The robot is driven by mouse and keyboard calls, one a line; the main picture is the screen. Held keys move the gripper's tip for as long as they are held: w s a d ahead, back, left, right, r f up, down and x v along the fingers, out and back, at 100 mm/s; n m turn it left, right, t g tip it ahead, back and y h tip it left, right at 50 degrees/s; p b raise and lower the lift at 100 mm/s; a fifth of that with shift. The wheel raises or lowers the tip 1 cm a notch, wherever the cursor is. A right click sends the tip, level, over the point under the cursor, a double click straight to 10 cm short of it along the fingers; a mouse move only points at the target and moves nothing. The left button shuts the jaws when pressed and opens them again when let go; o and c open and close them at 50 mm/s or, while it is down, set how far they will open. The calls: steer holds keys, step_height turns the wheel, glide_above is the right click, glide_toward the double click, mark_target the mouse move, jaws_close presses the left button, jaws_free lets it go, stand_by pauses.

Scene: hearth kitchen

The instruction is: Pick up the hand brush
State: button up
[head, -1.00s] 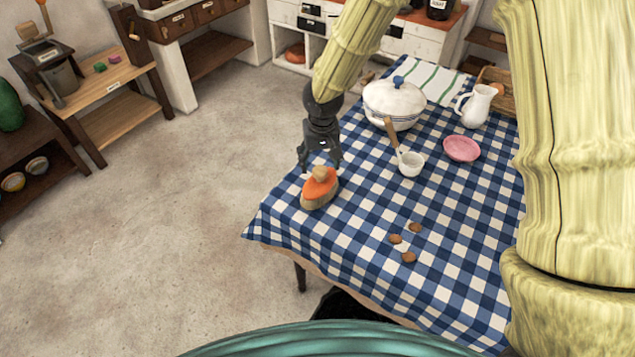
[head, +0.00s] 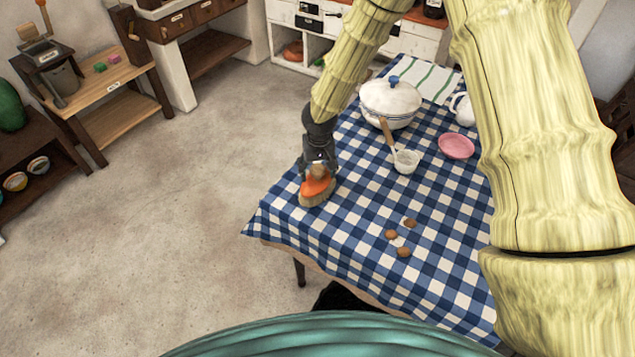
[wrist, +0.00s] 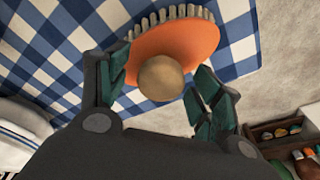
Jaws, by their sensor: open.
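The hand brush (head: 317,190) has an orange top, a round tan knob and pale bristles. It stands on the checked tablecloth near the table's left edge. In the wrist view the brush (wrist: 180,45) shows its orange top with the knob (wrist: 161,77) between my fingers. My gripper (head: 319,172) is right above the brush in the head view. In the wrist view my gripper (wrist: 163,92) is open, with a green-padded finger on each side of the knob. Gaps show between the fingers and the knob.
On the blue-and-white checked table (head: 362,212) stand a lidded white pot (head: 390,100), a white ladle (head: 405,162), a pink dish (head: 456,146) and a white jug (head: 464,109). Several small brown pieces (head: 403,252) lie near the front. The floor to the left is clear.

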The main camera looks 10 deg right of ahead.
steer(key=shift+s+r, duration=0.1)
steer(key=shift+s, duration=0.05)
steer(key=c, duration=0.5)
jaws_close()
steer(key=shift+r+b, duration=0.4)
steer(key=shift+r, duration=0.25)
step_height(320, 180, up, 2)
steer(key=shift+b, duration=0.5)
steer(key=s+d+r+b, duration=0.1)
steer(key=s+b, duration=0.3)
steer(key=s, duration=1.1)
steer(key=shift+s+d+r+b, duration=0.3)
steer(key=shift+s+d+b, duration=0.1)
steer(key=shift+d, duration=0.15)
